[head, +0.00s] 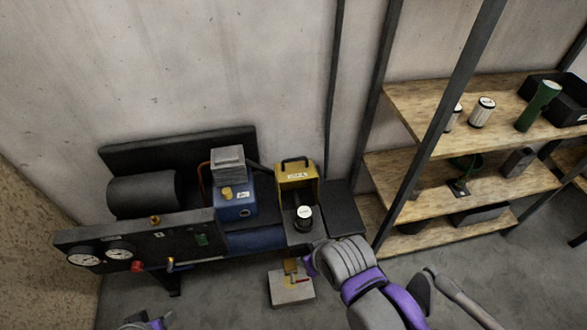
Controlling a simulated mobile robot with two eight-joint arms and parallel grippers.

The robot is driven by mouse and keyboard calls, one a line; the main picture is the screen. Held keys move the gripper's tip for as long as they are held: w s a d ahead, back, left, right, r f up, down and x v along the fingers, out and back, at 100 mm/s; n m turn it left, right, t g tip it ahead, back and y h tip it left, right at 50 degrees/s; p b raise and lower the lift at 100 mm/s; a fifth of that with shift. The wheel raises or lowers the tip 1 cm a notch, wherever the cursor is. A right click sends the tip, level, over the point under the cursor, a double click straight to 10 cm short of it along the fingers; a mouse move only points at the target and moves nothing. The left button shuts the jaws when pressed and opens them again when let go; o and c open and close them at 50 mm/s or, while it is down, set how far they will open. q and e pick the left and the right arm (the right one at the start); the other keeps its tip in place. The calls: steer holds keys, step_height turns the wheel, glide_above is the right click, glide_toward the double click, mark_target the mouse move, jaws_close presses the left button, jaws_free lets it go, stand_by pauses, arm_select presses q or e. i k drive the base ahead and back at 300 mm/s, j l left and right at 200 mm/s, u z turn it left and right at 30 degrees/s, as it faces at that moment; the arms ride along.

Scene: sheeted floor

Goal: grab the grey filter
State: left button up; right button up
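A grey, box-shaped block (228,161) sits on top of the blue unit (236,203) of the machine. A pale cylinder with a dark base (304,216) stands at the open front of the yellow housing (297,180). Two pale filter-like cylinders stand on the top shelf, one in clear view (482,112) and one partly hidden by the rack post. I cannot tell which is the grey filter. My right gripper (311,262) is below and right of the yellow housing, mostly hidden by its arm. My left gripper (147,323) is cut off at the bottom edge. Neither visibly holds anything.
The machine has a panel with gauges (120,253) and a dark tank (143,194). A pale block (292,287) is on the floor below it. The wooden shelves (420,101) at right hold a green cylinder (538,106) and a black bin (562,96). A dark post stands before them.

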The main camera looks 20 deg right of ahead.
mark_target(305, 214)
steer(key=l+z, duration=0.15)
steer(key=z, duration=1.25)
steer(key=i+l, duration=0.2)
steer(key=l, duration=0.15)
steer(key=i+l, duration=0.2)
steer(key=l, duration=0.2)
steer(key=i+l, duration=0.2)
steer(key=l, duration=0.15)
steer(key=i+l, duration=0.15)
steer(key=l, duration=0.2)
steer(key=u, duration=1.85)
